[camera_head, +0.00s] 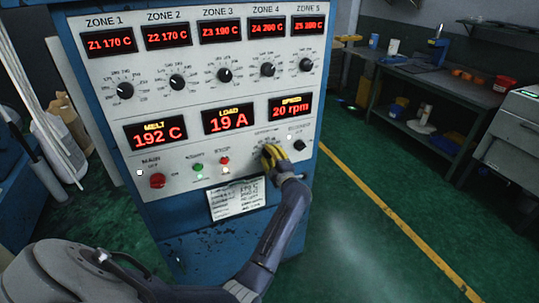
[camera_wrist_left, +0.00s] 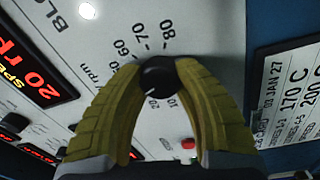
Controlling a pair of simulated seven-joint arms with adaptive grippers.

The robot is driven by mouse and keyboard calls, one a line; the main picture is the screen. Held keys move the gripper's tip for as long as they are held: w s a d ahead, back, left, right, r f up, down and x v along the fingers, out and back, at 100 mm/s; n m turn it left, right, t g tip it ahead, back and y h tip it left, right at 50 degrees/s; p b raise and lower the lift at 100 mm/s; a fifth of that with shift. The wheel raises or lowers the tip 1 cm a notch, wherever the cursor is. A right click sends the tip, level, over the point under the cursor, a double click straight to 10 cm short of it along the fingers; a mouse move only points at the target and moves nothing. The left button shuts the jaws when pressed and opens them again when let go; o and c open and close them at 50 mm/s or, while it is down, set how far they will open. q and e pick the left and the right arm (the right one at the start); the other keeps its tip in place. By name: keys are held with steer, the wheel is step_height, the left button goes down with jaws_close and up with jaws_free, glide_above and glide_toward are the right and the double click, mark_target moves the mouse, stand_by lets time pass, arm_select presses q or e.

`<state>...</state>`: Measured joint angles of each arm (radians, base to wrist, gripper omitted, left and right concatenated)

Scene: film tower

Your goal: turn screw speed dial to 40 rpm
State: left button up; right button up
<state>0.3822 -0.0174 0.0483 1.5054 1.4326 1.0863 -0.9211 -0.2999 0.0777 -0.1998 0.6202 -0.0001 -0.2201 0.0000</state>
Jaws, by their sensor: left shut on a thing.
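The screw speed dial (camera_wrist_left: 158,72) is a black round knob between my left gripper's yellow fingers in the left wrist view. My left gripper (camera_head: 270,156) is shut on this dial at the lower right of the blue control panel (camera_head: 215,150); the fingers hide the dial in the head view. In the wrist view, the left gripper (camera_wrist_left: 160,78) has one finger on each side of the knob. The knob's white mark points near the 20 on the scale. The speed display (camera_head: 290,107) reads 20 rpm. My right gripper is not in view.
Another black knob (camera_head: 299,145) sits just right of my left gripper. Green (camera_head: 198,167) and red (camera_head: 224,160) buttons and a red main switch (camera_head: 157,180) lie to the left. A white card (camera_head: 236,198) is below. Workbenches (camera_head: 430,85) stand apart at right.

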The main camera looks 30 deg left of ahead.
arm_select(q)
steer(key=shift+m, duration=2)
steer(key=o, duration=1.3)
steer(key=shift+o, duration=0.2)
steer(key=v, duration=0.7)
steer(key=shift+s, duration=0.2)
steer(key=shift+d+f, duration=0.15)
steer(key=shift+d, duration=0.05)
